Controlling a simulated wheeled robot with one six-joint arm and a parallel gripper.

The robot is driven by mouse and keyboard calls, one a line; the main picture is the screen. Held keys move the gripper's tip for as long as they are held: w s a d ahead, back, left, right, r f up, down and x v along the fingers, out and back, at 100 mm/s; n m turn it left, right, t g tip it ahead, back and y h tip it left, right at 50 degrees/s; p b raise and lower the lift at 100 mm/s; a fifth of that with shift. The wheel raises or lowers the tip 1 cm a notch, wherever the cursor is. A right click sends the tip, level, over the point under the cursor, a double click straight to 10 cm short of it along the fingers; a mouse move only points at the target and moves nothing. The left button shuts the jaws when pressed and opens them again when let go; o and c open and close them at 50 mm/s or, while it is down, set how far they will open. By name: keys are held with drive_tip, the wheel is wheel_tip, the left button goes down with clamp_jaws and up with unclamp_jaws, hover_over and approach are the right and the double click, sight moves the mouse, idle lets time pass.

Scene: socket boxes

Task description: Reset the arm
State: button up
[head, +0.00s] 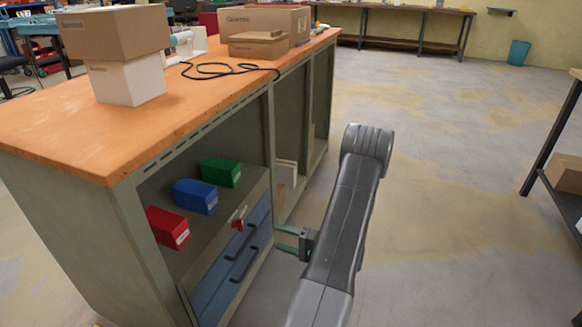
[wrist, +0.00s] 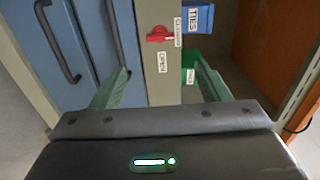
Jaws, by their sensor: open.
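My gripper (head: 280,239) is open and empty, with its two green fingers apart. It is beside the front of the workbench cabinet, in front of the blue drawers (head: 231,262). In the wrist view my gripper (wrist: 161,82) faces a grey-green panel with a red latch (wrist: 170,35) between labels reading OPEN and CLOSED. The red latch (head: 238,218) is up and left of the fingers in the head view. My dark arm rises over the floor to the right of the cabinet.
A red box (head: 168,227), a blue box (head: 195,196) and a green box (head: 220,171) stand on the cabinet shelf. Cartons (head: 116,33) and a black cable (head: 215,70) are on the orange benchtop (head: 75,125). Floor right of my arm is clear up to a dark rack (head: 548,150).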

drive_tip(key=b+x, duration=0.3)
drive_tip(key=x, duration=0.9)
drive_tip(key=shift+a, duration=0.4)
drive_tip(key=shift+w+d, duration=0.1)
drive_tip(key=shift+d, duration=0.05)
drive_tip(key=p+v, duration=0.4)
drive_tip(key=v, duration=1)
drive_tip(key=w+a+m+p, duration=0.2)
drive_tip(key=a+m, duration=0.4)
drive_tip(key=m, duration=0.3)
drive_tip(key=w+a+m+p, duration=0.2)
drive_tip(key=a+m+p, duration=0.2)
drive_tip(key=a+m, duration=0.3)
drive_tip(key=shift+w+a+m, duration=0.2)
drive_tip(key=shift+w+m, duration=0.2)
drive_tip(key=shift+m, duration=0.7)
